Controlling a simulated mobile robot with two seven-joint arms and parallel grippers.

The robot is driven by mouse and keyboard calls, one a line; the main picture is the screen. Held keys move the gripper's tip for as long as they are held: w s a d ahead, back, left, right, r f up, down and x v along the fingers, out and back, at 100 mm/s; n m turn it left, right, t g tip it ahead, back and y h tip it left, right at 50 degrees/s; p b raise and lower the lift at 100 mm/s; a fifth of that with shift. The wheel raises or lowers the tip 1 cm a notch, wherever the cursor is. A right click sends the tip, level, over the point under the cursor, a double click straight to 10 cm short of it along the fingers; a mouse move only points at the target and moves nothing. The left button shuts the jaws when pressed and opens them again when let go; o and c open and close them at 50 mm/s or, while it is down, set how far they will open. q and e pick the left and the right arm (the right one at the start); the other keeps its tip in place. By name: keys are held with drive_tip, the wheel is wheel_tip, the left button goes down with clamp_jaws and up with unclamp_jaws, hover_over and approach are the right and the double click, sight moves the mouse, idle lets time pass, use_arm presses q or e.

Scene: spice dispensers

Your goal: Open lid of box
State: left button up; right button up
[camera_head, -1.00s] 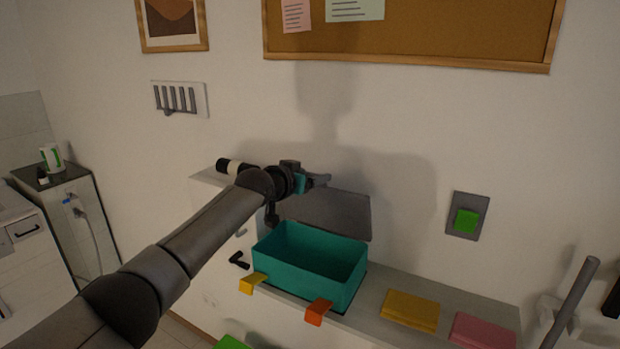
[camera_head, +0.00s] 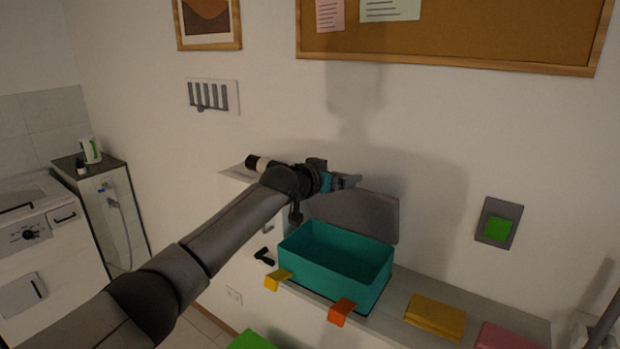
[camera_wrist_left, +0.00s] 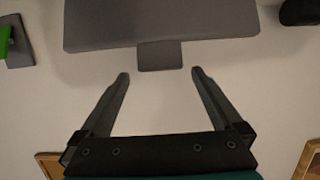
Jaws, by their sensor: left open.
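The teal box (camera_head: 335,258) stands on the shelf with its inside visible and empty. Its grey lid (camera_head: 357,214) is raised at the back edge, tilted up near the wall. My left gripper (camera_head: 350,181) is beside and above the lid's upper left corner. In the left wrist view my left gripper (camera_wrist_left: 160,76) is open, with nothing between its fingers. There the lid (camera_wrist_left: 160,25) lies beyond the fingertips, and its small tab (camera_wrist_left: 160,56) points toward the gap, apart from both fingers. My right gripper is not in view.
The shelf (camera_head: 395,318) also holds a yellow block (camera_head: 435,316) and a pink block (camera_head: 510,338) to the right. Yellow (camera_head: 278,280) and orange (camera_head: 342,311) clips sit at its front edge. A green button (camera_head: 498,229) is on the wall.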

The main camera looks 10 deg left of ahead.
use_arm(q)
drive_tip(key=b+v, duration=0.1)
drive_tip(key=v, duration=1.3)
drive_tip(key=shift+w+r, duration=0.1)
